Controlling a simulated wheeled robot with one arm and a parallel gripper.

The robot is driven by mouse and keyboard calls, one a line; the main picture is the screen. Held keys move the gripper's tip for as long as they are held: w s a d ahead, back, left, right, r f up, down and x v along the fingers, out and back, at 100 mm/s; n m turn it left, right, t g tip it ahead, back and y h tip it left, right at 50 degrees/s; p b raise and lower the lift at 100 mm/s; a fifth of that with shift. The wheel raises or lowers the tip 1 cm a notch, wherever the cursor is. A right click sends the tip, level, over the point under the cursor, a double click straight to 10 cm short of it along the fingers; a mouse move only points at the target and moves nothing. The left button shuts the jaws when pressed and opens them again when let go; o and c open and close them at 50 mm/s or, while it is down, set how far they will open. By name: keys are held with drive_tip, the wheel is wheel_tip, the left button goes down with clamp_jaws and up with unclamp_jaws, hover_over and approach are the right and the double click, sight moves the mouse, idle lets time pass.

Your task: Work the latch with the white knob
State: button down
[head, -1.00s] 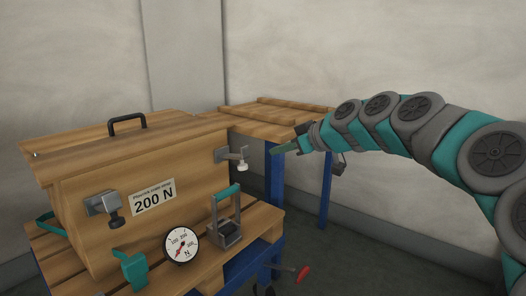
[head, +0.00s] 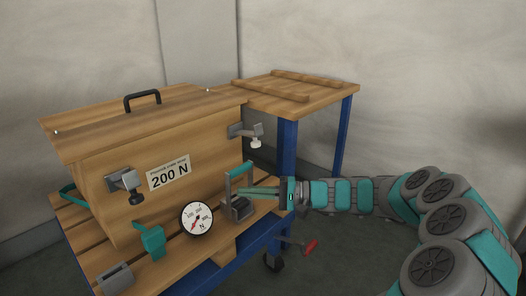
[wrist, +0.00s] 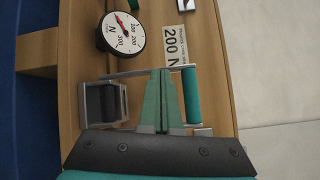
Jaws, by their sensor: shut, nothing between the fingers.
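The latch with the white knob (head: 255,143) sits at the upper right of the wooden crate's front (head: 205,155), with its grey arm pointing right. A second latch with a dark knob (head: 136,198) is at the left of the same front. My gripper (head: 242,191) is shut and empty, below the white knob and beside the clamp with the teal handle (head: 238,169). In the wrist view, my shut fingers (wrist: 163,75) overlap the clamp's frame, left of its teal handle (wrist: 191,95). Contact cannot be told. I cannot make out the white knob there.
A round dial gauge (head: 197,218) stands before the crate, left of the clamp. A teal strap buckle (head: 151,241) and a grey bracket (head: 115,278) are farther left. A wooden table (head: 297,91) stands behind. A red-handled lever (head: 310,247) sticks out below right.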

drive_tip(key=m, duration=0.1)
drive_tip(key=m+y, duration=0.1)
drive_tip(key=shift+w+f+m, duration=0.25)
drive_tip(key=shift+w+m, duration=0.05)
drive_tip(key=shift+m, duration=0.1)
drive_tip(key=m+t+y+p, duration=0.1)
drive_tip(key=m+t+p, duration=0.2)
drive_tip(key=m+t, duration=1.4)
approach(248, 135)
drive_tip(key=w+a+f+m+g, duration=0.1)
drive_tip(key=w+m+g, duration=0.1)
drive_tip(key=w, duration=0.2)
drive_tip(key=shift+a+r, duration=0.15)
drive_tip(key=shift+r, duration=0.4)
drive_tip(key=shift+r, duration=0.1)
